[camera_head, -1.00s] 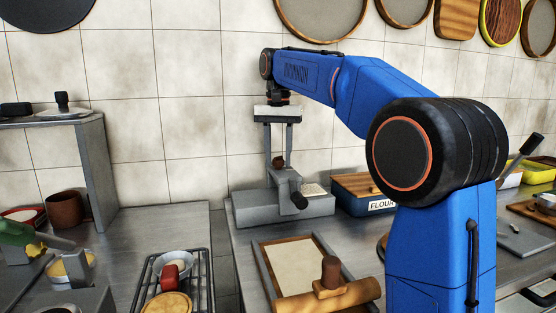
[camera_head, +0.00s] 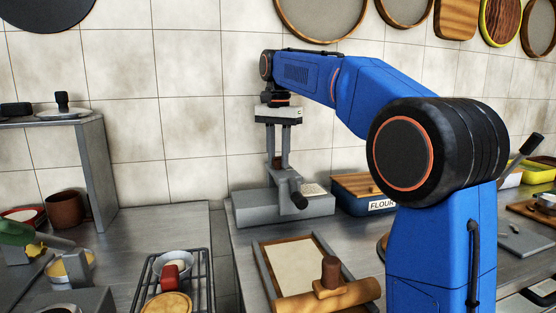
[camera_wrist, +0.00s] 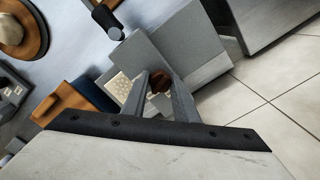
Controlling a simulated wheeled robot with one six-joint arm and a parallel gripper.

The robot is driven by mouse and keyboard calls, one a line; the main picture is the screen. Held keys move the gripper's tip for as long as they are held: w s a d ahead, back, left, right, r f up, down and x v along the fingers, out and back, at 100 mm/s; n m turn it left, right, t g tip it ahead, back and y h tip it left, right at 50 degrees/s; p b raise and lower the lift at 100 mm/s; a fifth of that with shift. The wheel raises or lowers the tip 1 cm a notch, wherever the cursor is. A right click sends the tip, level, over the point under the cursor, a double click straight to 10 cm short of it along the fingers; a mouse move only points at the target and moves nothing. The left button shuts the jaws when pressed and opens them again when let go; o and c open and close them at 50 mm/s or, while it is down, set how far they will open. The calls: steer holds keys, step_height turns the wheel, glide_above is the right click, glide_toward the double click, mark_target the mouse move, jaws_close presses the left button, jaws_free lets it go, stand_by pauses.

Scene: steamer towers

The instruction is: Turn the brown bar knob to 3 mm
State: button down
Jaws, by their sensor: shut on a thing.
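The brown bar knob (camera_head: 277,162) is on the grey machine (camera_head: 252,210) near the back wall, partly hidden by my fingers in the head view. In the wrist view the brown knob (camera_wrist: 160,82) shows between the two finger ends. My gripper (camera_head: 279,166) points down from above and is shut on the knob. It also shows in the wrist view (camera_wrist: 159,76), with a finger on each side of the knob. No 3 mm mark or pointer can be read in these frames.
A dark-ended crank handle (camera_head: 299,201) sticks out at the machine's front. A flour box (camera_head: 356,192) stands to its right. A gap separates the left counter (camera_head: 120,238).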

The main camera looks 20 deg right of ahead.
steer(key=shift+m, duration=1.9)
steer(key=m, duration=0.4)
steer(key=shift+f, duration=0.1)
steer(key=c, duration=1.6)
jaws_free()
steer(key=shift+o, duration=0.2)
